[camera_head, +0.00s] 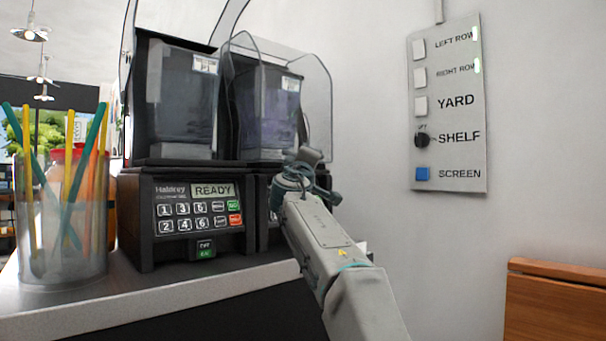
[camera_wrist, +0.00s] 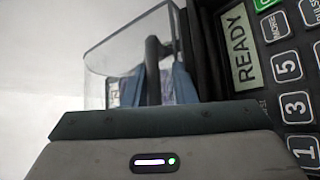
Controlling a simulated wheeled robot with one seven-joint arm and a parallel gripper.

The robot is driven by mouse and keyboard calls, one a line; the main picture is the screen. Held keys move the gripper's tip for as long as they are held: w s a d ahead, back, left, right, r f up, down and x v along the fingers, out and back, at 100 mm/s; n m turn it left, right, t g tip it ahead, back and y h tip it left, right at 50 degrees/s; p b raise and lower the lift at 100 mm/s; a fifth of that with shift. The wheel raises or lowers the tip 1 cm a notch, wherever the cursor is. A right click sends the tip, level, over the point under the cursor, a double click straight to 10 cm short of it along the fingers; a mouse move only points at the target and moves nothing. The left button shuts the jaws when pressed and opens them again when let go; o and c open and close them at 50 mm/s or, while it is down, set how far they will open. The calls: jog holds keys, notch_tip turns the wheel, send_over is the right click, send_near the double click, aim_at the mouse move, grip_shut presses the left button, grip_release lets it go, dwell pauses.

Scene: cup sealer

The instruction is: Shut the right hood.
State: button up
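The right hood (camera_head: 318,100) is a clear curved cover around the right blender jar (camera_head: 265,105). It sits much lower than the left hood, and I cannot tell whether it is fully down. In the wrist view, a clear hood (camera_wrist: 115,60) stands just beyond my gripper. My gripper (camera_head: 303,160) is in front of the right machine, near the hood's lower front. The gripper's fingers are small and partly hidden, so their opening is unclear, and I cannot tell whether they touch the hood.
The left hood (camera_head: 128,65) rises past the picture's top above the left jar (camera_head: 185,100). The left machine's keypad panel (camera_head: 198,207) reads READY. A clear cup of straws (camera_head: 62,225) stands at the counter's left. A switch panel (camera_head: 448,105) hangs on the right wall.

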jog(key=b+v, duration=0.3)
jog(key=v, duration=1)
jog(key=shift+r, duration=0.2)
jog(key=shift+s+d, duration=0.1)
jog(key=shift+d, duration=0.05)
jog(key=s+d+f+m+g+p, duration=0.55)
jog(key=s+d+g+p, duration=0.6)
jog(key=p, duration=1.25)
jog(key=s+a+f+m+g+y+p, duration=0.1)
jog(key=s+f+m+g+y+p, duration=0.1)
jog(key=s+p, duration=0.7)
jog(key=s+a+f+m+g+y+p, duration=0.1)
jog(key=s+f+m+g+y+p, duration=0.1)
jog(key=s+p, duration=0.7)
jog(key=s+f+g+y, duration=0.1)
jog(key=s+g+y, duration=0.1)
jog(key=s+g, duration=0.1)
jog(key=shift+s, duration=0.3)
